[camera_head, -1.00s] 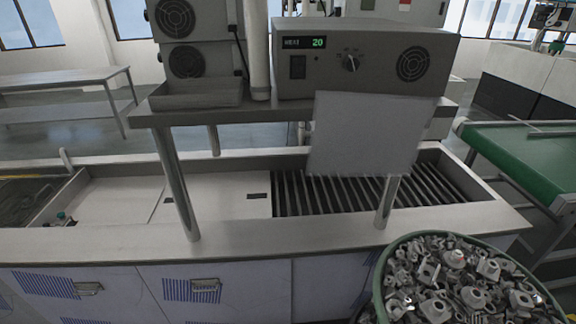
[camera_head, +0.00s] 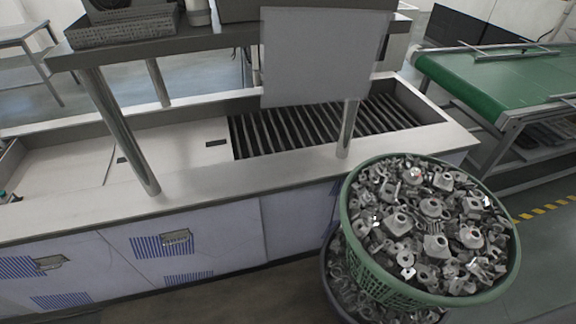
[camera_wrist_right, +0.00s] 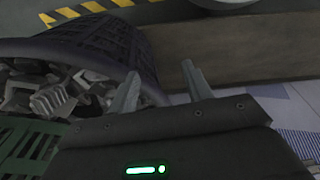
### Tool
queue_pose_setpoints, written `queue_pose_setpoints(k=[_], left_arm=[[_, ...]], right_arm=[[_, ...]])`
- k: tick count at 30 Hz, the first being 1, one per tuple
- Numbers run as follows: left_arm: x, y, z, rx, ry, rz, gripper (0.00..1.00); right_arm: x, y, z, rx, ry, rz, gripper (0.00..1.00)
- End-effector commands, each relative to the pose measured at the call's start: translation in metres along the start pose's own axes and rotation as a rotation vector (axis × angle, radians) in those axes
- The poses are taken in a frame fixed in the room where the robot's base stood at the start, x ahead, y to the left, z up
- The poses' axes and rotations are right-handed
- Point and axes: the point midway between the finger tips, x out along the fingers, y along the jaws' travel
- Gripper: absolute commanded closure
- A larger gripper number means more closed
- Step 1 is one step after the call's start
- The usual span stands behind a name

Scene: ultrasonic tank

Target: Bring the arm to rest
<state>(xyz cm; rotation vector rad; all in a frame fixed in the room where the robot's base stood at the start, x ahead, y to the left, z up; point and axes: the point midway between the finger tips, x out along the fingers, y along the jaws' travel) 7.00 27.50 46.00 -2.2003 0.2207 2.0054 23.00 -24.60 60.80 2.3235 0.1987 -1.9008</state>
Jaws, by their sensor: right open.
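My right gripper (camera_wrist_right: 158,90) shows in the right wrist view. Its two fingers stand apart with nothing between them, so it is open and empty. A dark basket (camera_wrist_right: 110,48) of metal parts lies just beyond and to the left of its fingers, and the grey floor lies beyond the gap. Neither gripper shows in the head view, and my left gripper is in no view.
A green basket (camera_head: 352,232) full of metal parts sits on a dark basket (camera_head: 335,282) in front of the tank bench (camera_head: 215,183). A green conveyor (camera_head: 500,80) stands at the right. A grey panel (camera_head: 322,55) hangs above the slatted grate (camera_head: 310,125).

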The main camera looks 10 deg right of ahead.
Motion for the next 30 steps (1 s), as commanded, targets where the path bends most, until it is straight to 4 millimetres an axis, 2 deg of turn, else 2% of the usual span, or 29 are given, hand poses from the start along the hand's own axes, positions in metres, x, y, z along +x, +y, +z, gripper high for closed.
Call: queue_pose_setpoints(k=[1,6,10,15,21,30], left_arm=[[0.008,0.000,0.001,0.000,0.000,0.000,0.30],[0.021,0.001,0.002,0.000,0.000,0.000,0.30],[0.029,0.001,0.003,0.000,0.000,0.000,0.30],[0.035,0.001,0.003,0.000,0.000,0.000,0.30],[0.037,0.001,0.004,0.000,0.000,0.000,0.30],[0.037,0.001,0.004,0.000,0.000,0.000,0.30]], right_arm=[[0.028,-0.001,0.018,-0.004,-0.018,-0.001,0.50],[0.093,-0.003,0.082,-0.012,-0.055,-0.004,0.50],[0.125,-0.004,0.129,-0.019,-0.079,-0.006,0.50],[0.145,-0.004,0.175,-0.024,-0.098,-0.007,0.50],[0.150,-0.005,0.195,-0.027,-0.106,-0.008,0.50],[0.149,-0.005,0.196,-0.027,-0.106,-0.007,0.50]])
